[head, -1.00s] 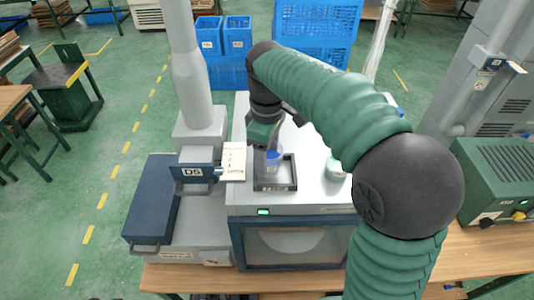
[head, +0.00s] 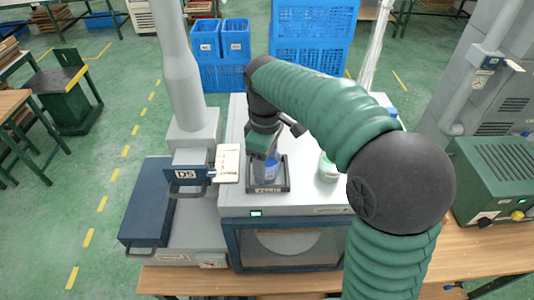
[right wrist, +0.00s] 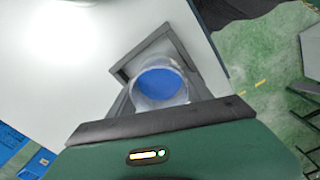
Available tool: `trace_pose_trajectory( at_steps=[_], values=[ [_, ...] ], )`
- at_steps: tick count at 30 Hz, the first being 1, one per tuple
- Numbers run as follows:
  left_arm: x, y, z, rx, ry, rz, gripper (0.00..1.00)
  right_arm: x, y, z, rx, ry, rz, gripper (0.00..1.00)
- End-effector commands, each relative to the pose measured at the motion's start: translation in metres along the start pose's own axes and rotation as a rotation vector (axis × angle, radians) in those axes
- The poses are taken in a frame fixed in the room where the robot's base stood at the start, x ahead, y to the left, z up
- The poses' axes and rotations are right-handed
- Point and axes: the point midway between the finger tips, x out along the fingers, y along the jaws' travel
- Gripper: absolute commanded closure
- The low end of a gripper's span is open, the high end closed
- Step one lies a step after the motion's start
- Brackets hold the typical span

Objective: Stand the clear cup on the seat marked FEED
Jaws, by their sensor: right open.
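The clear cup (head: 267,172), with blue in it, stands inside a dark square frame seat (head: 284,186) on top of the grey machine. The seat has a small label on its front edge, too small to read surely. In the right wrist view the cup (right wrist: 160,85) appears upright within the frame seat (right wrist: 128,68), its blue inside facing the camera. My right gripper (head: 265,154) is open, directly above and around the upper part of the cup. Whether its fingers touch the cup cannot be told. My left gripper is not in view.
A cream card (head: 228,163) and a D5 plate (head: 186,175) sit left of the seat. A pale green round item (head: 328,168) stands to its right. A grey column (head: 182,80) rises at the left. Blue crates (head: 312,50) stand behind on the floor.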

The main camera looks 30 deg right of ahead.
Motion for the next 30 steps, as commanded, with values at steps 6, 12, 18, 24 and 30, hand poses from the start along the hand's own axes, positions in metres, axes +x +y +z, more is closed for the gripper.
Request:
trace_pose_trajectory(
  at_steps=[6, 12, 18, 24, 30],
  values=[
    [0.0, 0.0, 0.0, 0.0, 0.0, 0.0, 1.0, -0.051, 0.003, -0.001, -0.001, 0.012, 0.017, 0.21],
    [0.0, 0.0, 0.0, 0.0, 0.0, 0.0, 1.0, -0.103, 0.001, 0.0, 0.0, 0.009, 0.013, 0.21],
    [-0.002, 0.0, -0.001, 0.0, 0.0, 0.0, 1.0, -0.128, 0.001, 0.0, 0.0, 0.005, 0.01, 0.21],
    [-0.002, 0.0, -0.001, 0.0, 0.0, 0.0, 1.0, -0.129, 0.001, 0.001, 0.0, 0.003, 0.008, 0.21],
    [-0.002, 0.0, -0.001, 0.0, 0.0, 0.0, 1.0, -0.129, 0.0, 0.001, 0.001, 0.004, 0.009, 0.21]
  ],
)
